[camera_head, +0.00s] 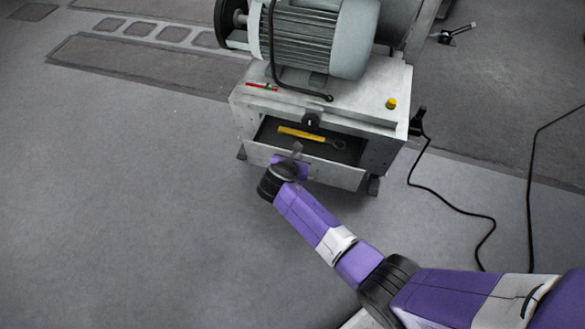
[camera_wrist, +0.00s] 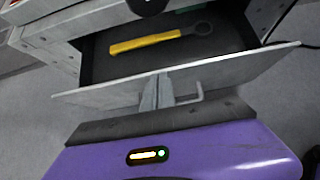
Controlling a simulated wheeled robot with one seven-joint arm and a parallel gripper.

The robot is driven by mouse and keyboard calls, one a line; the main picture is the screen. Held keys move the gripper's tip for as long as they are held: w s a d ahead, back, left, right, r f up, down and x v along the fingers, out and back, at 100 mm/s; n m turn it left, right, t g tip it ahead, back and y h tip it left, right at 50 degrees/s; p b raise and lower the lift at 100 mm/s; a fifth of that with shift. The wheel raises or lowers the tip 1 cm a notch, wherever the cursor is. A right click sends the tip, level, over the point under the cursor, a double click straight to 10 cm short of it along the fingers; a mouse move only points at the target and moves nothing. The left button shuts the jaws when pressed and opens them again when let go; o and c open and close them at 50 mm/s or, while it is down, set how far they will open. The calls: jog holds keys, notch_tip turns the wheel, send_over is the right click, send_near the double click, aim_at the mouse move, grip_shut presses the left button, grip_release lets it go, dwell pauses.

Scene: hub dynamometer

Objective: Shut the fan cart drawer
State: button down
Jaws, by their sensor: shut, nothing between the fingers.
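The fan cart (camera_head: 320,95) is a light grey metal cart with a big grey fan motor (camera_head: 318,38) on top. Its drawer (camera_head: 335,176) stands open toward me, and the drawer front also shows in the wrist view (camera_wrist: 230,72). A yellow-handled wrench (camera_head: 308,134) lies inside the drawer, also seen in the wrist view (camera_wrist: 145,43). My gripper (camera_head: 297,150) is shut and empty at the drawer front. In the wrist view its fingers (camera_wrist: 157,90) overlap the drawer front, left of a small bent handle (camera_wrist: 190,100). I cannot tell whether they touch it.
A yellow button (camera_head: 391,103) and a red-and-green item (camera_head: 262,87) are on the cart top. Black cables (camera_head: 460,212) run over the floor to the right. The grey floor left of the cart is clear. Caster wheels (camera_head: 373,186) stand under the cart.

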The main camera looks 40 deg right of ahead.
jog(key=w+d, duration=0.1)
jog(key=d, duration=0.1)
jog(key=w+d, duration=0.2)
jog(key=d, duration=0.1)
jog(key=w+d, duration=0.2)
jog(key=shift+w+d, duration=0.2)
jog(key=shift+d, duration=0.05)
